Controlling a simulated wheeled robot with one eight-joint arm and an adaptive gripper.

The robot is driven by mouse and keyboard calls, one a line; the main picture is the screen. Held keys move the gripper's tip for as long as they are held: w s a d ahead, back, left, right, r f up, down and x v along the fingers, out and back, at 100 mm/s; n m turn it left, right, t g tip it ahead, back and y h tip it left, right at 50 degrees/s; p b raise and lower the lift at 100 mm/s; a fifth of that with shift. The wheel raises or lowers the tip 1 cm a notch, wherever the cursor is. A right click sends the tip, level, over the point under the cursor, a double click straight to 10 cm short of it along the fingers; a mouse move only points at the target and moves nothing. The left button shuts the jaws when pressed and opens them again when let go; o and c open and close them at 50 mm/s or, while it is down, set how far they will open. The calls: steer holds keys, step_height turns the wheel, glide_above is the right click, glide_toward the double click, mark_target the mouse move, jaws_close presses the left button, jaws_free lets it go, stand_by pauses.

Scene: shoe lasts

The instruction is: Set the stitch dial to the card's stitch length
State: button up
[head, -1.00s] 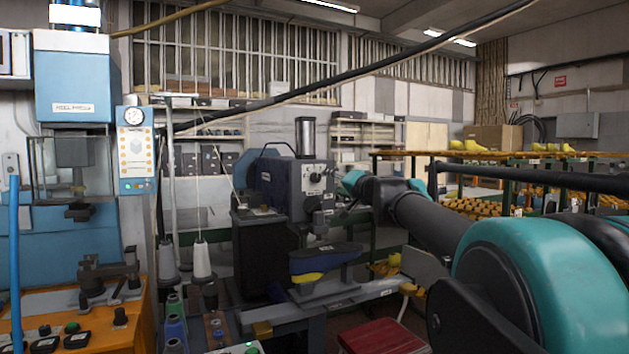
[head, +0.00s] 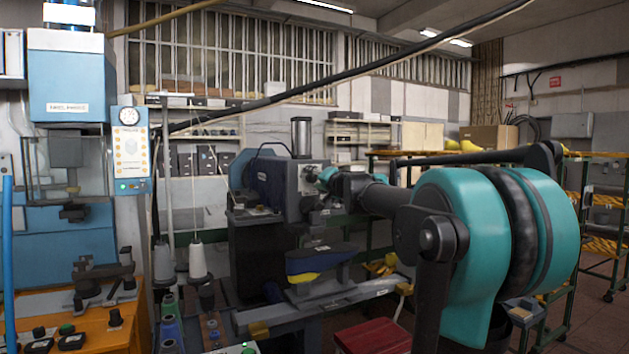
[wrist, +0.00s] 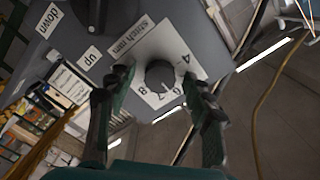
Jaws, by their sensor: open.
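The stitch dial (wrist: 160,75) is a dark round knob on a white plate (wrist: 147,45) lettered "stitch mm", with numbers around it; 4, 6, 7 and 8 can be made out. The view is tilted, and I cannot tell which number the knob points to. My gripper (wrist: 156,82) is open, its two dark fingers on either side of the dial; contact cannot be told. In the head view my gripper (head: 325,180) is at the front of the grey-blue sewing machine (head: 290,190), where my arm hides the dial. A printed white sheet (wrist: 68,85) shows at left in the wrist view, unreadable; I cannot tell whether it is the card.
Labels "down" (wrist: 50,19) and "up" (wrist: 89,56) are beside another dark knob on the machine face. Below the machine head is a blue and yellow shoe-shaped piece (head: 318,262). Thread cones (head: 197,262) stand at left. A red stool (head: 370,337) is in front.

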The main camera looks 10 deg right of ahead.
steer(key=shift+c, duration=0.3)
steer(key=c, duration=1.1)
steer(key=shift+m, duration=0.4)
steer(key=m, duration=0.3)
steer(key=shift+m, duration=1.9)
steer(key=o, duration=1.2)
steer(key=shift+c, duration=0.2)
